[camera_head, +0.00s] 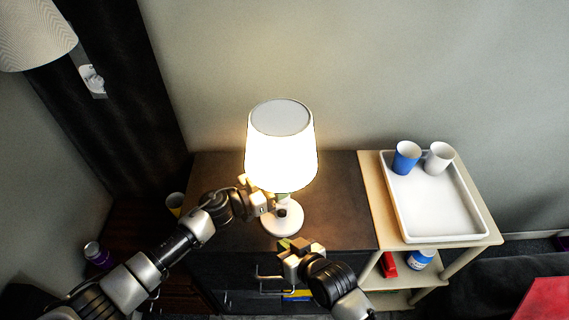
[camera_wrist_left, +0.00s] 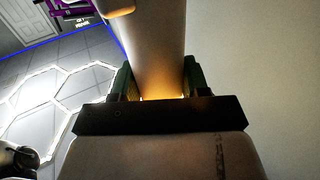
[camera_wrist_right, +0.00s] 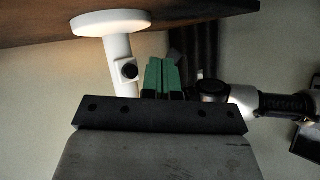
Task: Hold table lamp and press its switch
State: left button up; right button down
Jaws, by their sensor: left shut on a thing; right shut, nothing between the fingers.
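The white table lamp (camera_head: 281,150) stands upright on a dark cabinet top, its shade glowing. Its round base (camera_head: 284,222) rests on the wood. A small dark round switch (camera_head: 282,212) sticks out low on the stem; it also shows in the right wrist view (camera_wrist_right: 129,71). My left gripper (camera_head: 268,201) is shut on the lamp's stem below the shade; the stem shows between its fingers in the left wrist view (camera_wrist_left: 157,55). My right gripper (camera_head: 285,243) is shut and empty, in front of the base. Its green fingertips (camera_wrist_right: 162,70) appear beside the switch, apart from it.
The dark cabinet top (camera_head: 342,205) is bare right of the lamp. To the right, a pale wooden side table (camera_head: 372,190) bears a white tray (camera_head: 438,239) with a blue cup (camera_head: 405,157) and a white cup (camera_head: 438,158). A wall stands close behind.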

dwell(0.4)
pick_arm(q)
jog(key=o, duration=1)
